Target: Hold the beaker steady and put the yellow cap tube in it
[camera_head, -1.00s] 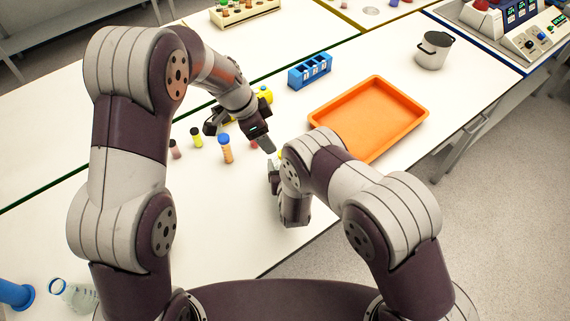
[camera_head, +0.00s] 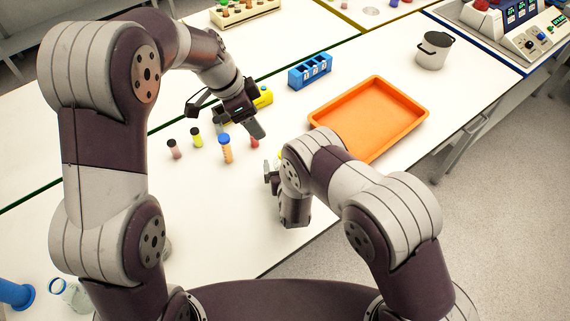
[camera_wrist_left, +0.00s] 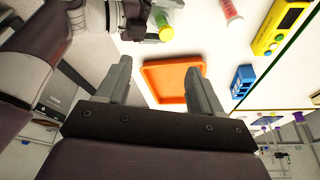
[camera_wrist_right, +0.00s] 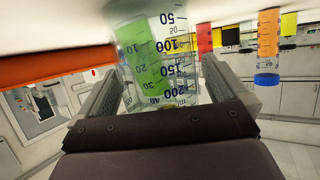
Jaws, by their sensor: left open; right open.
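The clear beaker (camera_wrist_right: 188,75) stands between the open fingers of my right gripper (camera_wrist_right: 165,95). A tube with green contents (camera_wrist_right: 145,60) shows through the beaker's wall and seems to stand inside it. Its yellow cap (camera_wrist_left: 166,33) shows in the left wrist view, and a bit of yellow (camera_head: 280,155) in the head view. The right forearm hides most of the beaker there. My left gripper (camera_head: 257,130) is open and empty above the table, apart from the beaker, beyond it.
An orange tray (camera_head: 375,108) and blue rack (camera_head: 309,71) lie beyond.

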